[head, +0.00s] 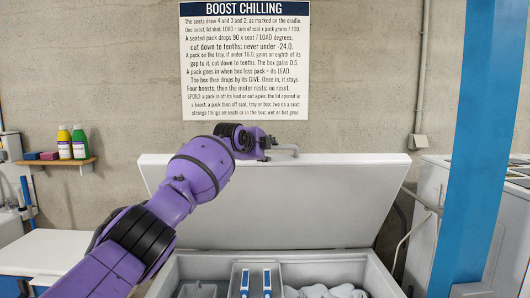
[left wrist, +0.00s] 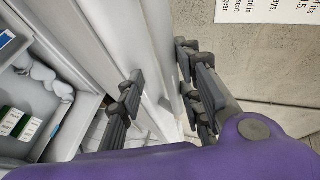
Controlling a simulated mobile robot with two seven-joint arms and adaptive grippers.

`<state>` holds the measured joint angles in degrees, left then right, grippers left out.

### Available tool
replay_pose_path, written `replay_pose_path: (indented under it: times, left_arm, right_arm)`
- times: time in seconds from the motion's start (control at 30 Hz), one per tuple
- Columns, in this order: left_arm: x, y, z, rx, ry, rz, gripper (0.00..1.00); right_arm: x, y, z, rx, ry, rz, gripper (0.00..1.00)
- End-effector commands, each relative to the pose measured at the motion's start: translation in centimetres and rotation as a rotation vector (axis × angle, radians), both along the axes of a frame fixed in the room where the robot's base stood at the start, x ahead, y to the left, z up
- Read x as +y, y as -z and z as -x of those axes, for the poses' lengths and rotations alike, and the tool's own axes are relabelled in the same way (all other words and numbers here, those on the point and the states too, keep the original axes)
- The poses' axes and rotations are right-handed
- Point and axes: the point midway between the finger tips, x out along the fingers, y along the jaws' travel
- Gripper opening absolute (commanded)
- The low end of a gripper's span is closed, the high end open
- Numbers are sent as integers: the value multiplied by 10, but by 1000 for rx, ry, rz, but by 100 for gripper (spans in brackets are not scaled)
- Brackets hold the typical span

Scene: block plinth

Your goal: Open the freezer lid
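The freezer lid (head: 290,205) stands raised and leans back toward the wall, its pale inner face toward me. The freezer box (head: 335,258) below is open at the top. My left gripper (head: 264,144) is at the lid's top edge, left of its middle. In the left wrist view the fingers of my left gripper (left wrist: 160,65) are spread apart, with the white lid (left wrist: 110,38) edge running between them. I cannot tell whether a finger touches the lid. A grey bar beside the gripper in the head view is too small to make out. My right gripper is not in view.
Inside the box are a frame with two blue-and-white pieces (head: 267,280) and white lumps (head: 340,291). A sign (head: 245,60) hangs on the wall behind. A blue post (head: 478,150) stands at right. A shelf (head: 65,162) with bottles is at left.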

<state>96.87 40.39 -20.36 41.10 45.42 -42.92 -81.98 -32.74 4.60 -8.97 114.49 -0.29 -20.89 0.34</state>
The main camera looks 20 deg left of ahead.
Motion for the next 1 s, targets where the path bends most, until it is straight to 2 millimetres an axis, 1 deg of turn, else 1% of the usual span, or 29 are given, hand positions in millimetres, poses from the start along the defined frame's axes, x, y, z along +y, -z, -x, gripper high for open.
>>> replay_pose_path:
  times: [0.23, 0.37, 0.57, 0.9, 1.0]
  left_arm:
    - [2, 2, 2, 4, -1, -1, 32]
    - [4, -1, 10, 2, -1, -2, 32]
    - [7, -10, 34, 1, -1, -3, 32]
    - [13, -30, 88, -1, 0, -3, 32]
    - [14, -33, 100, 0, 1, -2, 32]
  right_arm:
    - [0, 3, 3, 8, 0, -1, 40]
    - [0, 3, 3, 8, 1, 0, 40]
    - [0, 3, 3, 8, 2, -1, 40]
    - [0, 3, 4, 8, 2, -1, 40]
    - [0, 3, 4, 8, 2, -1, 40]
